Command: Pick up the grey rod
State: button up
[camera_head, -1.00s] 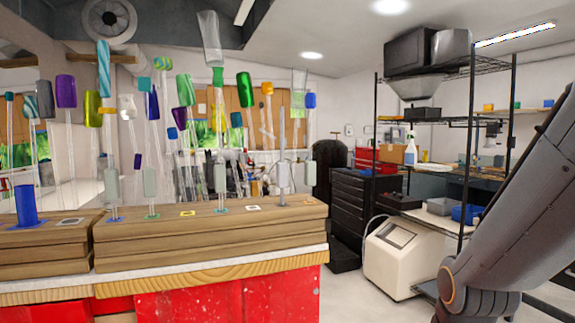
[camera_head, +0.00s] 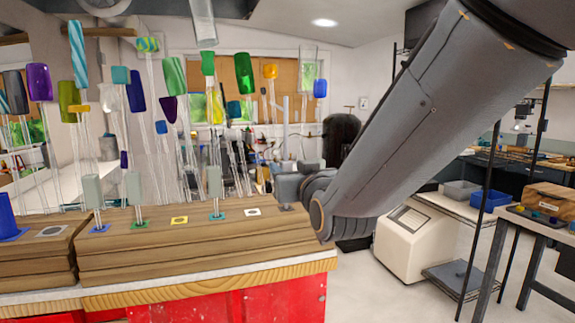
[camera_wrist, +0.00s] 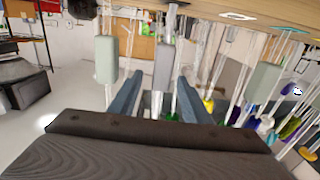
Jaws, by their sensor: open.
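The grey rod (camera_wrist: 163,66) has a grey block on its shaft, which shows between my two fingers in the wrist view. Its grey base pad (camera_head: 286,208) is at the right end of the wooden rack (camera_head: 200,250). In the head view my gripper (camera_head: 288,186) hides most of the rod's lower part. My gripper, also in the wrist view (camera_wrist: 160,84), is open with a finger on each side of the block. I cannot tell whether either finger touches it.
Several clear rods with coloured tops stand close by on the left. Another pale block (camera_wrist: 106,60) is just outside one finger.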

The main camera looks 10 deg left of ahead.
aim_at(281, 162)
jog(key=p+x, duration=0.1)
jog(key=x, duration=0.2)
jog(key=p+x, duration=0.1)
jog(key=x, duration=0.1)
jog(key=shift+w+a+r+p, duration=0.1)
jog(key=shift+a+r+p, duration=0.05)
jog(key=shift+r+p, duration=0.2)
jog(key=shift+w+a+f, duration=0.1)
jog(key=shift+w+a, duration=0.1)
jog(key=shift+w, duration=0.2)
grip_shut()
